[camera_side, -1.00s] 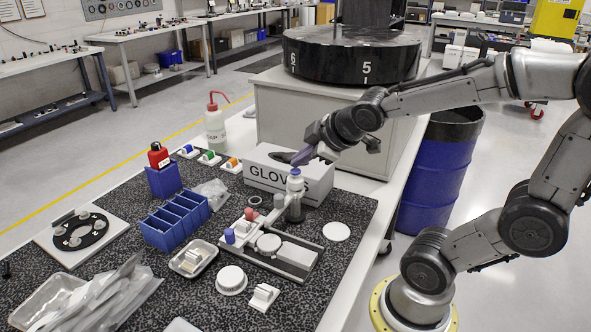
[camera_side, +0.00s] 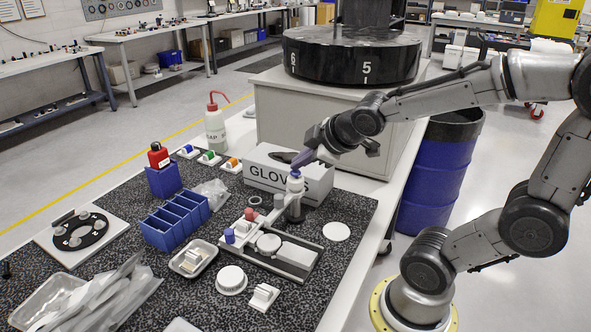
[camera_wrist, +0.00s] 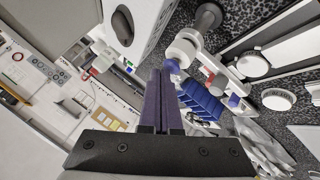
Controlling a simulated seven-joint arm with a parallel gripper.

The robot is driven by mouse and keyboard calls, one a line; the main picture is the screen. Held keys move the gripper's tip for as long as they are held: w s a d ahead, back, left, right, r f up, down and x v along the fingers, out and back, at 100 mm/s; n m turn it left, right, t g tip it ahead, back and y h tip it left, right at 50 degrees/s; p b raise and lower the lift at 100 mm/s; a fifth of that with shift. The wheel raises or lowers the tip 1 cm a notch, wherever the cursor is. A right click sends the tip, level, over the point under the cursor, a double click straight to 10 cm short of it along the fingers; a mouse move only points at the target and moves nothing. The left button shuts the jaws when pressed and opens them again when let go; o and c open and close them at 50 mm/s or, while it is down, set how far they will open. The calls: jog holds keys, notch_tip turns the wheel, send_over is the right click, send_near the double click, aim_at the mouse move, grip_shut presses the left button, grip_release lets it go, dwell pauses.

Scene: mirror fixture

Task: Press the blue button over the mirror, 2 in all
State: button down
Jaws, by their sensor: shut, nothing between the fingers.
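My gripper (camera_side: 296,164) is shut and empty, its purple fingers tilted down toward the top of the white post of the fixture. A blue button (camera_wrist: 173,67) sits on the white head (camera_wrist: 186,48) of that post in the wrist view. The fingertips are right at the button (camera_side: 295,173) in the side view; I cannot tell if they touch it. A second blue cap (camera_side: 229,236) and a red cap (camera_side: 250,213) stand at the other end of the fixture (camera_side: 296,254). I cannot make out a mirror surface.
The white glove box (camera_side: 262,178) stands just behind the post. A blue bin (camera_side: 160,238), small trays and a white disc (camera_side: 336,231) lie around the fixture on the dark mat. A wash bottle (camera_side: 216,130) stands farther back.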

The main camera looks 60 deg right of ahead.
jog(key=shift+f, duration=0.3)
jog(key=shift+r, duration=0.15)
dwell(0.3)
jog(key=shift+r, duration=0.9)
jog(key=shift+r, duration=2.5)
dwell(0.4)
notch_tip(320, 180, up, 4)
jog(key=shift+f, duration=0.1)
dwell(0.3)
